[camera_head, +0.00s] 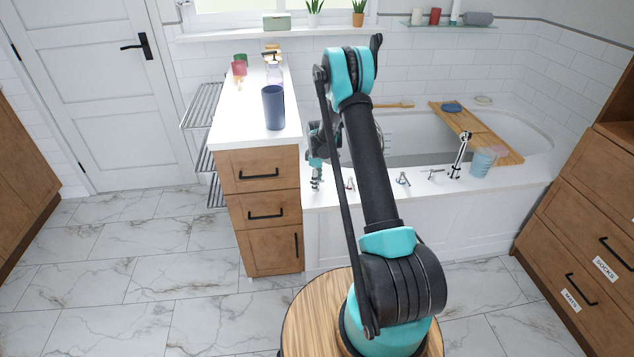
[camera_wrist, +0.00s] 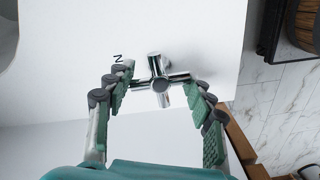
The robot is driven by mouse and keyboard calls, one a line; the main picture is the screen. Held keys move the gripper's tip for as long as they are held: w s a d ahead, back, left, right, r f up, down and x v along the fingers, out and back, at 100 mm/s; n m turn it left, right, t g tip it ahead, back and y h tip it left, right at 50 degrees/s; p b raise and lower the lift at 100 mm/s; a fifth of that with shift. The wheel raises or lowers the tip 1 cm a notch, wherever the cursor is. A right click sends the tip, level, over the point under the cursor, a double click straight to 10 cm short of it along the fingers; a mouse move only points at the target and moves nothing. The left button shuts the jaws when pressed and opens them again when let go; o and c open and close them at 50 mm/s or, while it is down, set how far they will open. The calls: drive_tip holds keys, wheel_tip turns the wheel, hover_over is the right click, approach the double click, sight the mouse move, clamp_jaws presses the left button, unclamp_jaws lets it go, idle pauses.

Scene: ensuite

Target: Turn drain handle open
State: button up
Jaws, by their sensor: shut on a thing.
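A chrome cross-shaped handle (camera_wrist: 158,86) stands on the white tub deck in the wrist view. I take it to be the drain handle. My gripper (camera_wrist: 160,80) has its green-padded fingers shut on the handle's cross arms, one finger on each side. In the head view my gripper (camera_head: 316,178) points down at the left end of the bathtub (camera_head: 400,199) deck, and mostly hides the handle. A small black mark (camera_wrist: 118,58) shows on the deck beside the left finger.
Other chrome fittings (camera_head: 403,179) stand along the deck to the right, with a tall spout (camera_head: 460,157) and a light blue cup (camera_head: 483,162). A wooden cabinet (camera_head: 263,210) with a white top is close on the left. A wooden tray (camera_head: 487,137) spans the tub.

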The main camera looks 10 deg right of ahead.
drive_tip(key=o, duration=1.2)
drive_tip(key=shift+c, duration=0.2)
wheel_tip(320, 180, up, 12)
drive_tip(key=s+d+r+m+t, duration=0.1)
drive_tip(key=s+r+m, duration=0.2)
drive_tip(key=s+r, duration=0.45)
drive_tip(key=s+d+r+m+t, duration=0.1)
drive_tip(key=s+d+r+m, duration=0.3)
drive_tip(key=s, duration=0.7)
drive_tip(key=s+f+m+t, duration=0.1)
drive_tip(key=s+m, duration=0.5)
drive_tip(key=s, duration=1.7)
drive_tip(key=shift+a+f+m+t, duration=0.2)
drive_tip(key=shift+a+m+t, duration=0.15)
drive_tip(key=shift+t, duration=0.25)
